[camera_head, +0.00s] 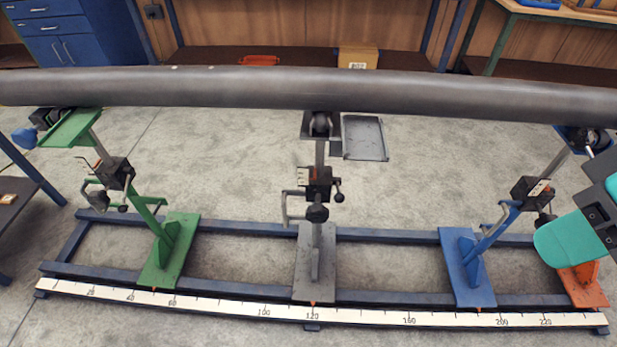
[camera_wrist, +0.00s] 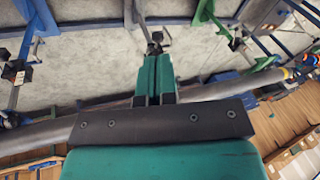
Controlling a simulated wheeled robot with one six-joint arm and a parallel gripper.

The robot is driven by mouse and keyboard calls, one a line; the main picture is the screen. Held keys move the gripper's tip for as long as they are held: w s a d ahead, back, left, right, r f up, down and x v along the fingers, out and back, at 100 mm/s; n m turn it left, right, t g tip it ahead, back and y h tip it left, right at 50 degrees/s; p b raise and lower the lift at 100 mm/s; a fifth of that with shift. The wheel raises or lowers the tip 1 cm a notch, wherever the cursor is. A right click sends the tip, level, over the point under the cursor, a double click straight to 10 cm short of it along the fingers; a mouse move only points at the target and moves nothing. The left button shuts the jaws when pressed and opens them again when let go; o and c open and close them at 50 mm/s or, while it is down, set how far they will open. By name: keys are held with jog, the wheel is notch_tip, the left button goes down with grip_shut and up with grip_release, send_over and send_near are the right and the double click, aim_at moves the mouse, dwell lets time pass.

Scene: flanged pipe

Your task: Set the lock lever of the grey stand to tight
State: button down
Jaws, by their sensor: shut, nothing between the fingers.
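The grey stand (camera_head: 315,262) is upright in the middle of the rail frame, under the long pipe, in the head view. Its dark clamp block (camera_head: 319,182) carries a crank at left, a small black-knobbed lever (camera_head: 338,190) at right and a black knob (camera_head: 317,213) in front. I cannot tell the lever's setting. My gripper (camera_wrist: 153,58) is shut and empty in the wrist view, its teal fingers pointing toward a dark stand part (camera_wrist: 157,42) just beyond the tips. The fingers hide much of that stand. My gripper fingers do not show in the head view.
The long dark pipe (camera_head: 300,88) spans the stands. A green stand (camera_head: 170,250) is at left, a blue stand (camera_head: 465,265) at right, and an orange base (camera_head: 583,285) at far right. A scale strip (camera_head: 230,308) runs along the front. Floor shows between the rails.

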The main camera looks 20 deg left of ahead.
jog(key=shift+w+a, duration=0.3)
jog(key=shift+a, duration=0.05)
